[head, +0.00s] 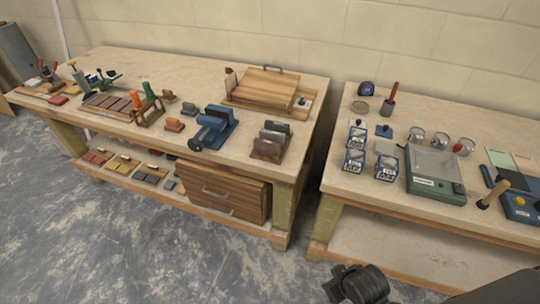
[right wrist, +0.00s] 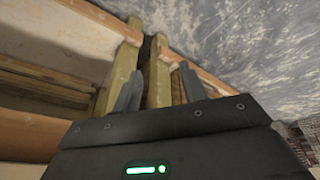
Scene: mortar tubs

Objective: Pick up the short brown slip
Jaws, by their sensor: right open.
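Several brown slips lie in a row on a wooden tray (head: 114,104) at the left part of the left bench. More small slips, dark red, yellowish and brown, lie on boards (head: 123,163) on the bench's lower shelf. I cannot tell which one is the short brown slip. My right gripper shows in the right wrist view (right wrist: 160,85), its two fingers apart with nothing between them, and bench legs lie beyond. In the head view, a dark part of my right arm is at the bottom, far from the slips. My left gripper is not in view.
The left bench (head: 190,72) holds a blue vise-like tool (head: 213,128), a wooden board box (head: 264,88) and a rack of blocks (head: 270,143). A narrow gap separates the benches. The grey floor (head: 130,245) in front is clear.

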